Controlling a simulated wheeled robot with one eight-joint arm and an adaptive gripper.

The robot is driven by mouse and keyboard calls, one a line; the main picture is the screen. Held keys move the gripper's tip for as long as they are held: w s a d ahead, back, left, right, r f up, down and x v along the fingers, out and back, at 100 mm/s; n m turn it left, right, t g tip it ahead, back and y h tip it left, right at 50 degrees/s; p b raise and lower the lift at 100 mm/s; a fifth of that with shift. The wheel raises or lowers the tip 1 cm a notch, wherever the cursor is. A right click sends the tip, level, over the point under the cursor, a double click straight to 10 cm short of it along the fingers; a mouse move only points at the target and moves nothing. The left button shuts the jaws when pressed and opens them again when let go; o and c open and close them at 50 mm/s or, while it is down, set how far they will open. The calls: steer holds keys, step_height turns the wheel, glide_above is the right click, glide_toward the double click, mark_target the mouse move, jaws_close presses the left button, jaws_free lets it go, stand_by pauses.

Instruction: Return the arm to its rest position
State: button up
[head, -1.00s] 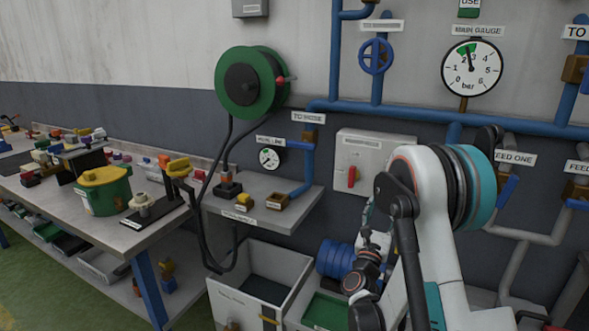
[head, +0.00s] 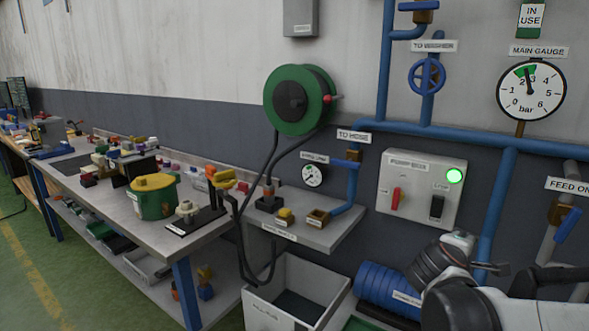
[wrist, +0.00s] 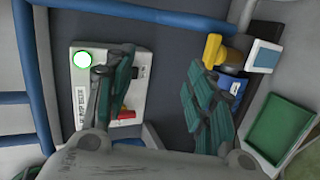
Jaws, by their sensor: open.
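My gripper (wrist: 158,75) is open and empty in the wrist view, with its two dark green ribbed fingers spread apart. The wall switch box (wrist: 108,90) lies behind the left finger, with a lit green lamp (wrist: 82,59) and a partly hidden red lever. In the head view my arm (head: 465,285) is low at the right, folded below the switch box (head: 419,188). I cannot make out the gripper in the head view. Nothing is held between the fingers.
A wall shelf (head: 310,232) and a grey bin (head: 297,290) stand left of my arm. Blue pipes (head: 500,190) run along the wall. A cluttered workbench (head: 110,190) is at left; the green floor before it looks clear.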

steer(key=s+a+f+m+g+y, duration=0.1)
steer(key=s+a+m+y, duration=0.3)
steer(key=s+a, duration=0.4)
steer(key=s+a+f+m+g+y, duration=0.1)
steer(key=s+a+f+m+y, duration=0.3)
steer(key=s+a, duration=0.5)
steer(key=shift+s+m+g+y, duration=0.3)
steer(key=shift+s+m+y, duration=0.4)
steer(key=shift+s, duration=0.45)
